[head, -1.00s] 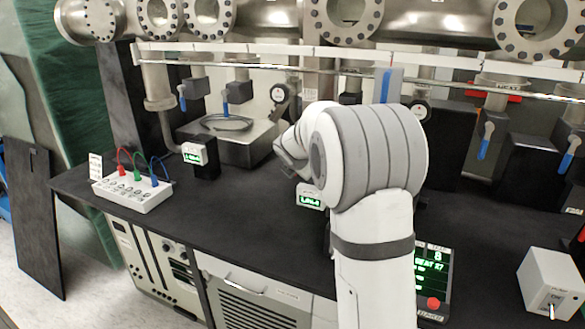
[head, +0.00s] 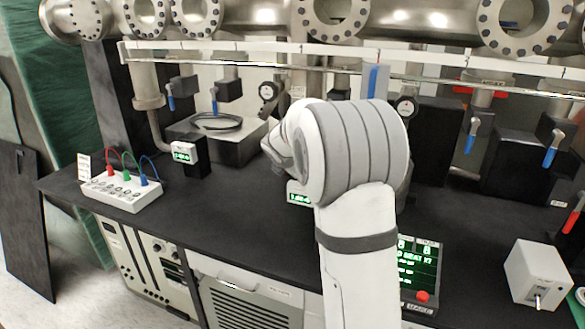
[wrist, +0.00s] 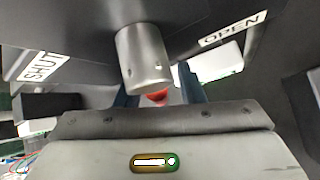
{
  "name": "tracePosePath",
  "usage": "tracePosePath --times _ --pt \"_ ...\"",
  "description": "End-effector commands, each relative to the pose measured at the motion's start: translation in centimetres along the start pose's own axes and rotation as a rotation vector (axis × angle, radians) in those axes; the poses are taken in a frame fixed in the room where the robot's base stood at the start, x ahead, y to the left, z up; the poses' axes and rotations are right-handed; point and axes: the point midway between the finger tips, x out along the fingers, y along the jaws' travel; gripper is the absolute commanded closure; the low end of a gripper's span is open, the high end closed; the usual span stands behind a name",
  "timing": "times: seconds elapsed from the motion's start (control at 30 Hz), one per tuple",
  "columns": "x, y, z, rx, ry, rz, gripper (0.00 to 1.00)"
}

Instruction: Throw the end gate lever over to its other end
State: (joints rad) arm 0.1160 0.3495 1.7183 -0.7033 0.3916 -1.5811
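In the wrist view, a round metal post (wrist: 143,60) hangs from a dark plate between a SHUT label (wrist: 42,62) on the left and an OPEN label (wrist: 232,30) on the right. A red tip (wrist: 158,97), perhaps the lever's handle, shows just behind the post. My gripper (wrist: 156,82) has its two dark blue fingers apart, one either side of the post and red tip, with a visible gap at the right finger. The rest of the lever is hidden. In the head view my arm hides the gripper and whatever is before it.
A dark bench carries a white box with coloured leads (head: 122,190), a grey box with a coiled cable (head: 220,148), a green-lit display (head: 418,265) and a white switch box (head: 538,275). Flanged pipes and blue-handled valves (head: 470,143) line the back.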

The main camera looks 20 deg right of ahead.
Motion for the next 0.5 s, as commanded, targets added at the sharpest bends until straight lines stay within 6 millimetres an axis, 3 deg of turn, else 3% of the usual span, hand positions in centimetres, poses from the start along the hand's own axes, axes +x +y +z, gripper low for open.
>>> tracePosePath --times 0.5 --pt "-7.1 0.0 0.0 -0.001 -0.001 0.001 0.65"
